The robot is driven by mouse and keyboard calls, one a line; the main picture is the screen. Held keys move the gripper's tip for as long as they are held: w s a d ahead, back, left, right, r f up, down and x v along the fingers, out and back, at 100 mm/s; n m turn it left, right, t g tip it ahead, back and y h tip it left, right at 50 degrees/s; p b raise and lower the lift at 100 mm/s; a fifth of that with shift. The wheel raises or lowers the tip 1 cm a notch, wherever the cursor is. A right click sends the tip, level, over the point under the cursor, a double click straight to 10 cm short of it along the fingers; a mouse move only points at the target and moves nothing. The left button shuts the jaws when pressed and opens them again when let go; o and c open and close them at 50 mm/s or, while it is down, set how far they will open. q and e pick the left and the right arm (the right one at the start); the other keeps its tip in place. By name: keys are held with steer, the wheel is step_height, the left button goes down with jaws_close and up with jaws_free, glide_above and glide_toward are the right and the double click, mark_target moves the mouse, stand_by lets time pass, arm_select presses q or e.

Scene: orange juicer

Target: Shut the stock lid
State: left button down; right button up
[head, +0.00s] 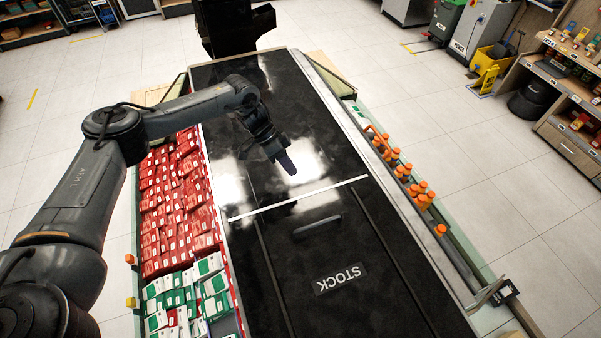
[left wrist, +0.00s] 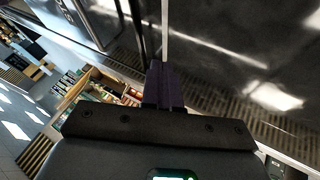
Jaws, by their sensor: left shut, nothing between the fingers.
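The stock lid (head: 318,255) is a black panel with a white STOCK label, upside down in the head view, and a dark bar handle (head: 318,226). It lies flat in the near part of the black counter, between two dark rails. A pale strip (head: 298,198) crosses the counter just beyond the handle. My left gripper (head: 288,165) is over the glossy black surface, beyond the strip and clear of the handle. Its purple fingers are together and empty, as the left wrist view (left wrist: 163,86) also shows. I cannot tell whether the fingertips touch the surface. My right gripper is out of view.
Red packets (head: 175,205) and green-and-white packets (head: 185,298) fill a bin along the counter's left side. Orange-capped bottles (head: 405,172) stand in a side channel at the right. A black stand (head: 235,30) rises at the far end. The glossy surface is clear.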

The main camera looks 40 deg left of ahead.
mark_target(316, 208)
arm_select(q)
steer(key=b+x, duration=0.6)
steer(key=x, duration=0.3)
steer(key=shift+s+f, duration=0.1)
steer(key=shift+f, duration=0.25)
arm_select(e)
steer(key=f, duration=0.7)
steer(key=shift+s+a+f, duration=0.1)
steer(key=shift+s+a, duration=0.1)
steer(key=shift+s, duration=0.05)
arm_select(q)
steer(key=shift+s+d+r+p, duration=0.25)
steer(key=shift+s+d+p, duration=0.1)
steer(key=shift+d, duration=0.25)
steer(key=shift+s+d+r+p, duration=0.25)
steer(key=shift+s+d, duration=0.1)
steer(key=shift+d, duration=0.25)
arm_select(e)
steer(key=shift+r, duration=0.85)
arm_select(q)
steer(key=shift+s+d, duration=0.2)
steer(key=shift+d, duration=0.2)
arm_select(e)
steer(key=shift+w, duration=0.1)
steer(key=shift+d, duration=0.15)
